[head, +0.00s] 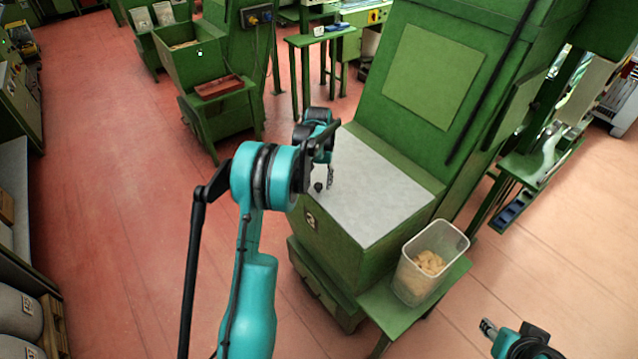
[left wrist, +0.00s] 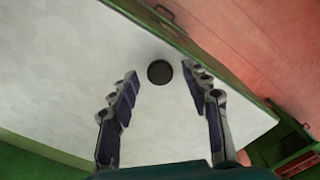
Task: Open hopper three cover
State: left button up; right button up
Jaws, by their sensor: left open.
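The hopper cover (head: 375,190) is a flat grey-white panel lying shut on top of the green hopper (head: 335,245), whose front carries a number plate (head: 311,219) that looks like a 3. A small round black knob (head: 318,187) sits near the cover's left edge. My left gripper (head: 330,184) is over the cover beside the knob. In the left wrist view the knob (left wrist: 160,72) lies just beyond and between the two open fingertips (left wrist: 162,75), with nothing held. My right gripper (head: 488,326) is low at the right, away from the hopper; its finger state is unclear.
A clear bin (head: 432,262) with cork stoppers stands on a green side shelf (head: 395,312) at the hopper's right. The tall green machine body (head: 435,80) rises behind the cover. Another open green hopper (head: 190,55) stands farther back left. Red floor (head: 110,200) is clear at left.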

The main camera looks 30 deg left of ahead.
pick_arm(q)
jog(key=shift+f, duration=0.3)
